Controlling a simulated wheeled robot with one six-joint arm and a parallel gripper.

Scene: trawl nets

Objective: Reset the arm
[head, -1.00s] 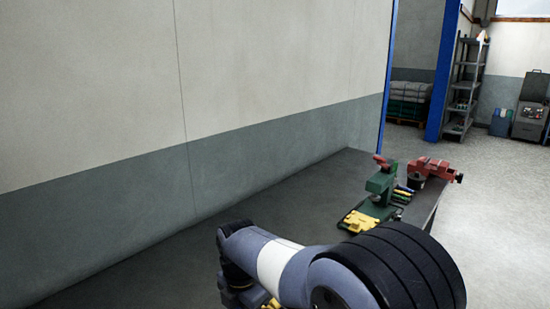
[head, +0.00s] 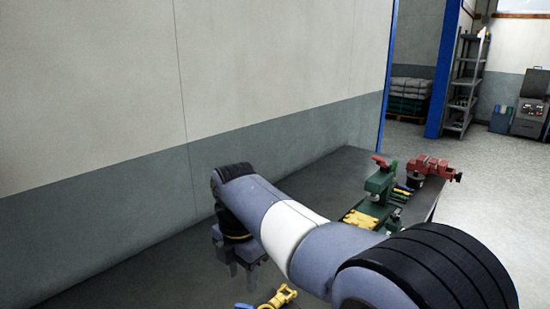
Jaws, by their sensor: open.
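My arm reaches across the lower middle of the head view, over the dark bench (head: 330,185). My gripper (head: 245,272) points down at the arm's far left end. Its two fingers stand apart, with nothing seen between them. A yellow shackle-like piece (head: 280,296) lies at the bottom edge of the view, right of and below the gripper, partly cut off.
A green bench press (head: 381,180), yellow parts (head: 361,219) and a red vise (head: 430,168) stand at the bench's right end. A wall runs along the bench's back. Open floor (head: 500,200) lies to the right, with a shelf rack (head: 465,85) beyond.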

